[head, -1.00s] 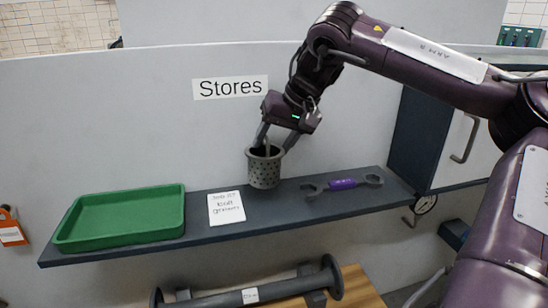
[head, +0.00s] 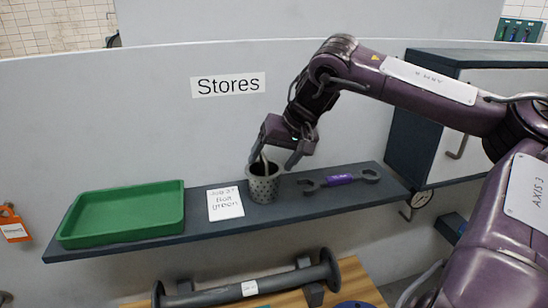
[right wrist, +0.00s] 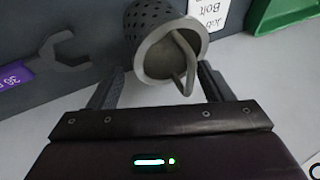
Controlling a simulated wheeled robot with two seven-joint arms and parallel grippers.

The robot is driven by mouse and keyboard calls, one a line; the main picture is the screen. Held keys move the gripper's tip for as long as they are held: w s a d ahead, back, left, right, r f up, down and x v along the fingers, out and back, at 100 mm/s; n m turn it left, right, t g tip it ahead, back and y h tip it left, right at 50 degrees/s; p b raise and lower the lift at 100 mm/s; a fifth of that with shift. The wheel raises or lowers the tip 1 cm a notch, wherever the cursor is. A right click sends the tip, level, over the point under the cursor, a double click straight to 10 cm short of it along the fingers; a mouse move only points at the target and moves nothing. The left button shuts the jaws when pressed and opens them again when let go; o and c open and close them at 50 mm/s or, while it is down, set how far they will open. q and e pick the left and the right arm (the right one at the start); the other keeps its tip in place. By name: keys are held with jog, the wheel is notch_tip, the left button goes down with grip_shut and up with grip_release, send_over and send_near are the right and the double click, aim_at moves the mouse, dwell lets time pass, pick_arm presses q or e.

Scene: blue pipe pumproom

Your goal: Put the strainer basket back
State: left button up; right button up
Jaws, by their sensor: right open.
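The grey perforated strainer basket (head: 264,187) stands upright on the dark shelf (head: 160,236), between the white card and the wrench. My right gripper (head: 273,160) is over it, pointing down, with its fingers spread at the basket's top. In the right wrist view the basket (right wrist: 160,50) shows its open mouth and a thin bail handle (right wrist: 187,62) towards the palm. The open fingers (right wrist: 160,78) lie on either side of the rim; I cannot tell whether either touches it. My left gripper is out of view.
A green tray (head: 70,232) and a white card (head: 225,203) lie left of the basket. A wrench with a purple grip (head: 340,179) lies right. A dark cabinet (head: 408,130) stands at the shelf's right end. A dark flanged pipe (head: 215,294) lies below.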

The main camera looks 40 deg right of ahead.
jog(key=shift+r, duration=0.1)
jog(key=shift+s+d+r+b, duration=0.1)
jog(key=shift+s+r+b, duration=0.05)
jog(key=shift+r+b, duration=0.2)
jog(key=b+v, duration=0.4)
jog(key=v, duration=0.7)
